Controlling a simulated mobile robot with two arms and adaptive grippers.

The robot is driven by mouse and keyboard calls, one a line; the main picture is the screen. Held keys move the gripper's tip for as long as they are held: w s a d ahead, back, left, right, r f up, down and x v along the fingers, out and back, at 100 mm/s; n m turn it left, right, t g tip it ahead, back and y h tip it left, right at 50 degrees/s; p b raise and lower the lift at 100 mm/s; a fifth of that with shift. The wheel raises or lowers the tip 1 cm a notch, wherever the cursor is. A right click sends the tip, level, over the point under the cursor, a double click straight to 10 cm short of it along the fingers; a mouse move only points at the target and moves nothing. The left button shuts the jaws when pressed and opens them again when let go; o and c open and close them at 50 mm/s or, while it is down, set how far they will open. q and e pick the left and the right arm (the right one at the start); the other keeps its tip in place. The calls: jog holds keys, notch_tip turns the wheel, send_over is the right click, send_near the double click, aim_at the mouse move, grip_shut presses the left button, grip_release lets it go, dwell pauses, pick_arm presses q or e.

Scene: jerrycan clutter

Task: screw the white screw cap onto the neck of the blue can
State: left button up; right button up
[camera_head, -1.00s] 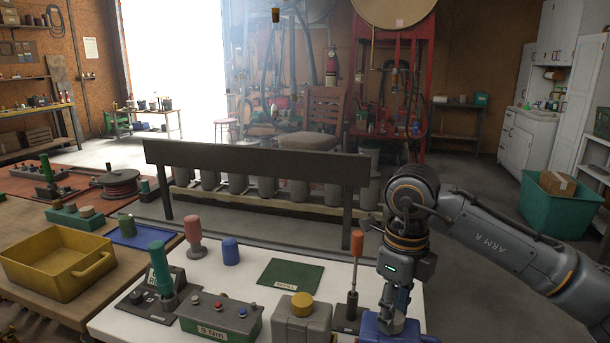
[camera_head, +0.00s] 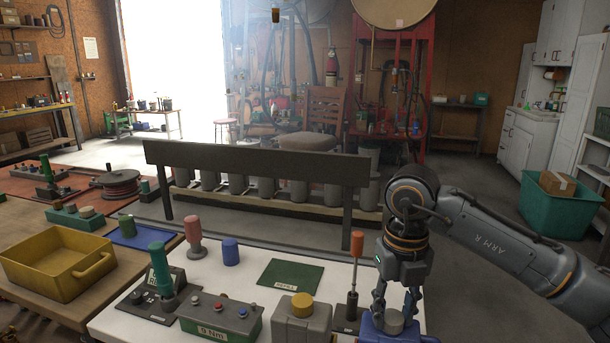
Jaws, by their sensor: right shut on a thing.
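The blue can (camera_head: 375,335) stands at the front edge of the white tabletop, cut off by the bottom of the view. The white screw cap (camera_head: 394,323), looking grey in the shade, is upright at the top of the can. My right gripper (camera_head: 396,316) points straight down with a finger on each side of the cap and is shut on it. The neck is hidden, so I cannot tell how far down the cap sits. My left gripper is not in view.
Left of the blue can are a grey can with a yellow cap (camera_head: 301,304), an orange-handled tool on a stand (camera_head: 356,244) and a grey-green button box (camera_head: 220,316). A green mat (camera_head: 291,274) lies flat behind. A yellow tray (camera_head: 58,265) stands far left.

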aim_at(392, 316)
jog(key=shift+m, duration=1)
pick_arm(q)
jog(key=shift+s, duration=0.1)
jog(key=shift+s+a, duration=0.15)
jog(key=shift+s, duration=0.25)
pick_arm(e)
jog(key=m, duration=0.5)
jog(key=o, duration=0.8)
jog(key=shift+r, duration=0.1)
jog(key=shift+r+p, duration=1.2)
jog(key=shift+r, duration=0.25)
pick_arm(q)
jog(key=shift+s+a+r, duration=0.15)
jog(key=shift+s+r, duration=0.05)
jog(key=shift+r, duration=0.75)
